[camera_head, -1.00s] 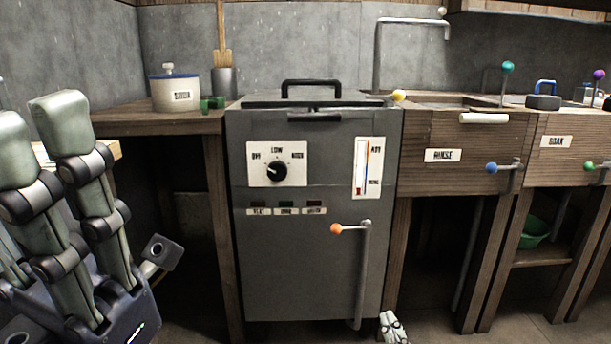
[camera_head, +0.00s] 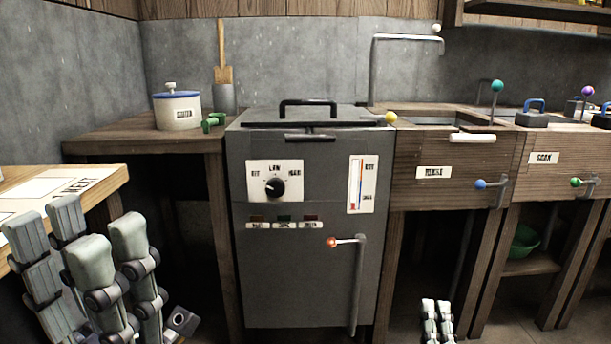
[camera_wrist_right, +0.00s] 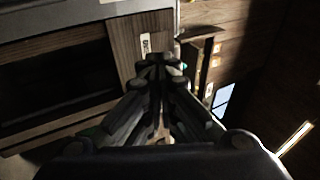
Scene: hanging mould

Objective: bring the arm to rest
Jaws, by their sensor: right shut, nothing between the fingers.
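My left gripper (camera_head: 78,232) is at the lower left in the head view, its pale fingers pointing up and spread apart, with nothing seen between them. It is in front of the side table's edge. My right gripper (camera_head: 437,308) shows only its fingertips at the bottom edge, right of the grey heating cabinet. In the right wrist view its fingers (camera_wrist_right: 162,66) meet at their tips, shut and empty. A wooden panel with a white label lies beyond the tips there. The rest of the right arm is hidden in the head view.
The grey cabinet (camera_head: 309,285) has a dial (camera_head: 274,187) and an orange-red lever knob (camera_head: 331,242). A side table (camera_head: 110,178) is at left. A white pot (camera_head: 178,112) stands on the back counter.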

